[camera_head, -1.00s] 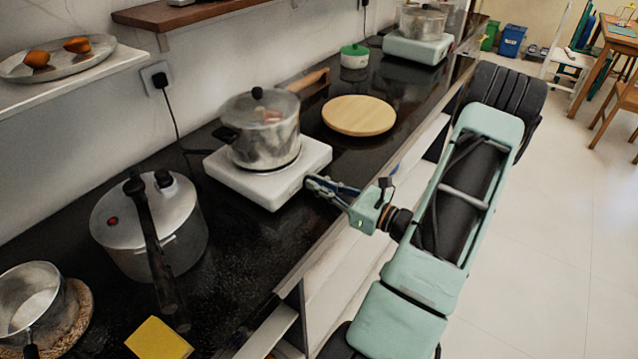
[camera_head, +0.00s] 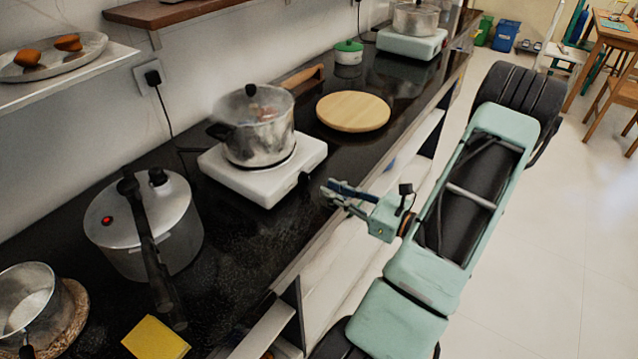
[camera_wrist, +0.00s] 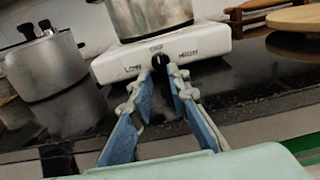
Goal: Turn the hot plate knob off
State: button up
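The white hot plate (camera_head: 268,188) stands on the black counter with a steel, glass-lidded pot (camera_head: 258,130) on it. Its black knob (camera_wrist: 159,61) is on the front face, between the printed words LOW and HIGH; it shows as a small dark spot in the head view (camera_head: 304,178). My gripper (camera_head: 326,190) is in front of the hot plate, past the counter's front edge and apart from the knob. In the wrist view my gripper's fingers (camera_wrist: 163,73) are open with a narrow gap, and the knob shows beyond and between the tips. The knob's exact angle is hard to tell.
A pressure cooker (camera_head: 178,232) stands left of the hot plate, its dark handle pointing forward. A round wooden board (camera_head: 353,111) lies to the right. A yellow cloth or sponge (camera_head: 156,339) lies near the front edge. The floor (camera_head: 560,250) to the right is clear.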

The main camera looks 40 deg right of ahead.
jog(key=v, duration=0.6)
dwell(0.4)
